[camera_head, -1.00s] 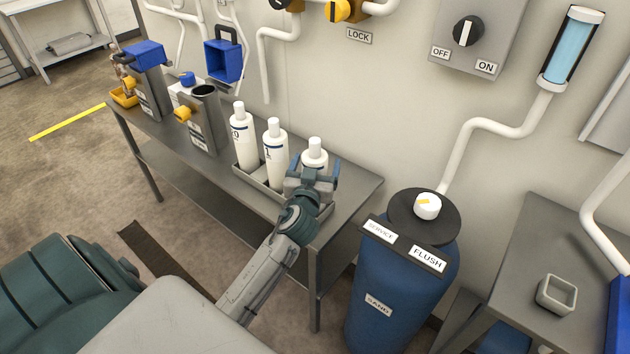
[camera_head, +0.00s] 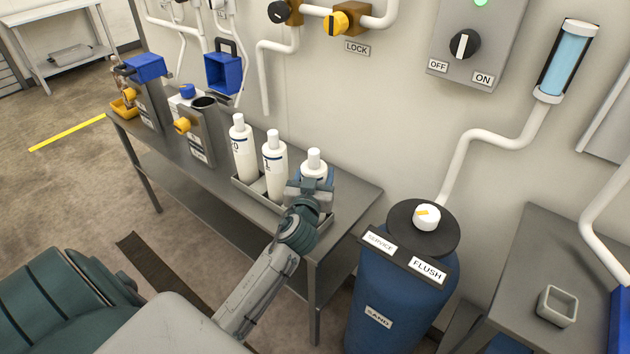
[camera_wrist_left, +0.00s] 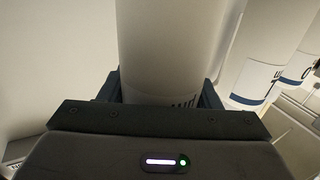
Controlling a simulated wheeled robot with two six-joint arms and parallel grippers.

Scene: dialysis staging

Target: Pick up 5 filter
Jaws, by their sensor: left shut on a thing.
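Three white filters with narrow caps stand in a row on the bench. The left one (camera_head: 243,150) and the middle one (camera_head: 275,170) show dark printed labels. My left gripper (camera_head: 313,184) is shut on the right one (camera_head: 314,162), around its body below the cap. The held filter (camera_wrist_left: 170,45) stands upright between the jaws (camera_wrist_left: 160,92) in the left wrist view. Only the letters "um" of its label show; its number is hidden. My right gripper is not in view.
The filters stand in a grey tray (camera_head: 257,198) on the metal bench (camera_head: 352,195). Grey dispensers (camera_head: 203,135) stand to the left. A blue sand tank (camera_head: 395,300) is close on the right. A small grey square cup (camera_head: 557,306) sits on the right table.

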